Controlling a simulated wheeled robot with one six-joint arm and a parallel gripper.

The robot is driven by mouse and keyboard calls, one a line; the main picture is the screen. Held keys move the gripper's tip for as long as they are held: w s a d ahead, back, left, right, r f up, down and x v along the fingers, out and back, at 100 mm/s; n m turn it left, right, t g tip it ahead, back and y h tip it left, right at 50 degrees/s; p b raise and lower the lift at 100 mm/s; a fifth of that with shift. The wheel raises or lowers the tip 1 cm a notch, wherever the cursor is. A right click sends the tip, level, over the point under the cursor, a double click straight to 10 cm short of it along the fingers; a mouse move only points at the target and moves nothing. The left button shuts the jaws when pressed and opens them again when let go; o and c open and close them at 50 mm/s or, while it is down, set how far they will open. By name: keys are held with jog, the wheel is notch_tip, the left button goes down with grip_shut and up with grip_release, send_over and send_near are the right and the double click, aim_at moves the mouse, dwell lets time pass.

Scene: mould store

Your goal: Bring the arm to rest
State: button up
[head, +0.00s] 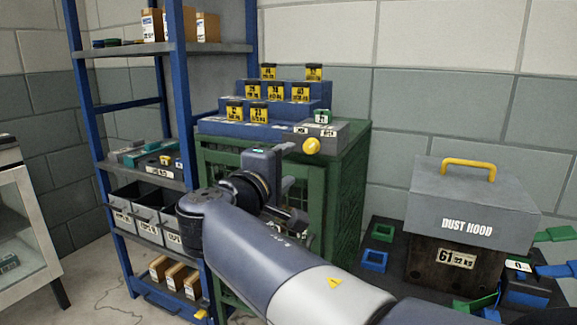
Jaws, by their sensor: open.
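My arm reaches in from the bottom right, bends at a dark joint at the left and turns back at the wrist. My gripper (289,201) is in front of the green cabinet (345,185), pointing to the right. Its jaws are open and I see nothing between them. The arm hangs clear in the air as far as I can see, with the wrist a little below the cabinet's top.
A stepped blue rack (285,97) with several yellow-black blocks and a grey box with a yellow knob (311,146) top the cabinet. Blue shelving (178,100) stands left. A white cabinet (25,220) is far left.

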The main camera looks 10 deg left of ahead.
aim_at(310, 148)
jog(key=b+x, duration=0.1)
jog(key=x, duration=1)
jog(key=shift+b, duration=0.4)
jog(key=shift+s, duration=0.1)
